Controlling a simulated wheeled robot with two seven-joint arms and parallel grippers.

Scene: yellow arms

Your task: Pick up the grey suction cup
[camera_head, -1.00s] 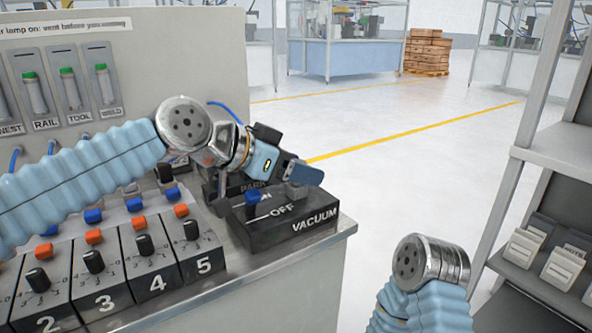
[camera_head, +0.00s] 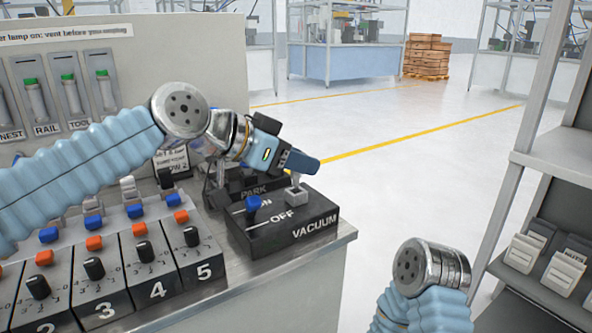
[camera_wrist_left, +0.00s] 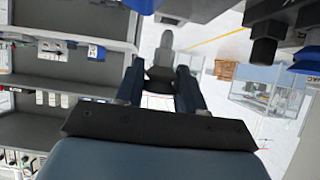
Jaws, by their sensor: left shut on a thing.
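The grey suction cup (camera_head: 296,194) hangs under the fingers of my left gripper (camera_head: 302,163), over the right end of the black VACUUM box (camera_head: 290,222). My left gripper is shut on it. In the left wrist view the grey cup (camera_wrist_left: 165,52) shows beyond and between the two dark fingers of my left gripper (camera_wrist_left: 160,85). The gripper covers the cup's upper part in the head view. I cannot tell how much gap lies between cup and box. My right gripper is out of view; only part of my right arm shows at the lower right.
A grey shelf (camera_head: 555,160) stands at the right. Open floor lies between bench and shelf.

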